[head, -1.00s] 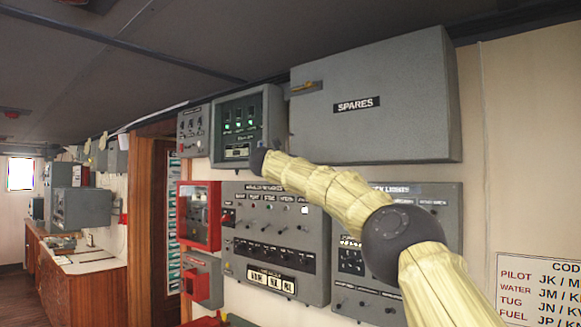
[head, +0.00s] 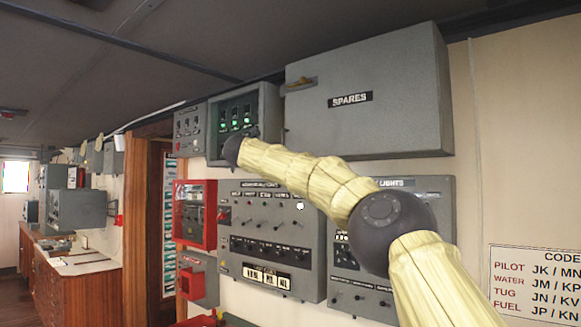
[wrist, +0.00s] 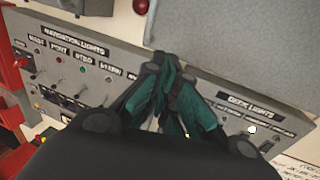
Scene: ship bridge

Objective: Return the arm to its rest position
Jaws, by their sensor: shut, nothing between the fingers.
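My arm (head: 300,178), in a pale yellow cover with dark joints, reaches from the lower right up across the wall panels in the head view. Its far dark joint shows in front of the small grey panel with green lights. My gripper is not visible in the head view. In the wrist view my gripper (wrist: 168,62) is shut with its dark green fingers together and nothing between them. It is in front of the wall, between the navigation lights panel (wrist: 62,62) and the deck lights panel (wrist: 240,108). I cannot tell its exact distance from them.
A grey SPARES cabinet (head: 395,125) juts from the wall above the arm. A red box (head: 196,230) is left of the navigation lights panel. A code placard (head: 536,285) hangs at the right. A wooden counter (head: 95,290) stands at the far left.

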